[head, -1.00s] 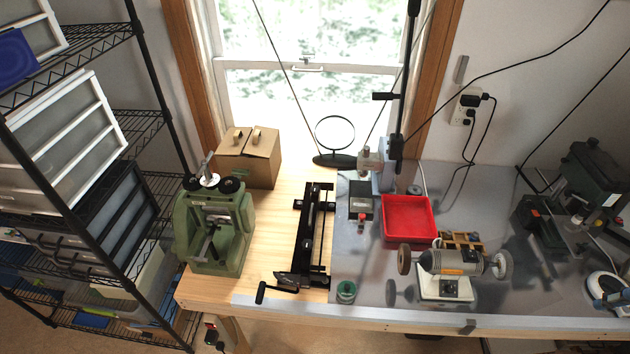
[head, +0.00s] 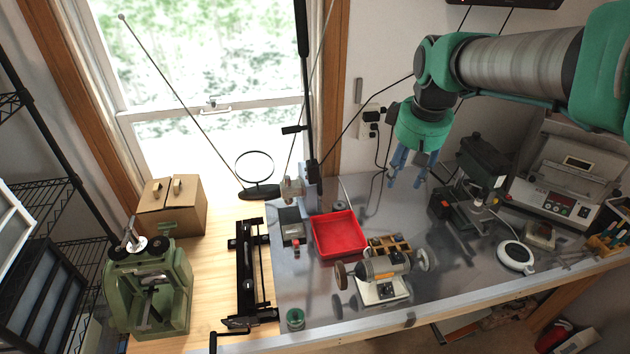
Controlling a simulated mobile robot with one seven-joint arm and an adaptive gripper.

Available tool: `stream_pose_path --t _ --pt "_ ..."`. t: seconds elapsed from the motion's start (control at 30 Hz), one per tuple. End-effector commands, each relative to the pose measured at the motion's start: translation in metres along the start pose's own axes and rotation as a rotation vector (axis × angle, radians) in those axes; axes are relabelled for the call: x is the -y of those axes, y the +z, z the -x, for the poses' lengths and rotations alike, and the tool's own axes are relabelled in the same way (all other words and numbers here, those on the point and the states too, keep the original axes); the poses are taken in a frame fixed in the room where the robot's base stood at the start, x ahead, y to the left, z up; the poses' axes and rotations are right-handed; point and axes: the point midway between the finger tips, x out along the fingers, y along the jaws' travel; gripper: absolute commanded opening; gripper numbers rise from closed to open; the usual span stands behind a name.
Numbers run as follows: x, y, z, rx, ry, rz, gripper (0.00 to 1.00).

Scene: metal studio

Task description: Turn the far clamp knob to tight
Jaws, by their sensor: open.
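My gripper (head: 409,176), with blue fingers on a teal wrist, hangs open and empty above the back right of the bench. The black frame (head: 246,280) with a long rail and a crank handle lies on the bench's left wooden part, far to the left of my gripper. The green rolling mill (head: 150,290) with two dark round knobs on top stands further left. The clamp knob is too small to pick out for certain, and I cannot tell its setting.
A red tray (head: 339,234) and a bench grinder (head: 382,277) stand mid-bench. A dark machine (head: 481,165) is right of my gripper, with a grey panelled unit (head: 562,180) beyond. A cardboard box (head: 172,206) sits at the back left. Bare metal lies below my gripper.

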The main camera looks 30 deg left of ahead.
Motion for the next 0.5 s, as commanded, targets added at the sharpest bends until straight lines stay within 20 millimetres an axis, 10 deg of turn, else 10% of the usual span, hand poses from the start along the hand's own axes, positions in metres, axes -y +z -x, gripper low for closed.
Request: stream_pose_path --t 0.5 --pt "0.092 -0.151 -0.067 0.056 -0.075 0.339 0.43"
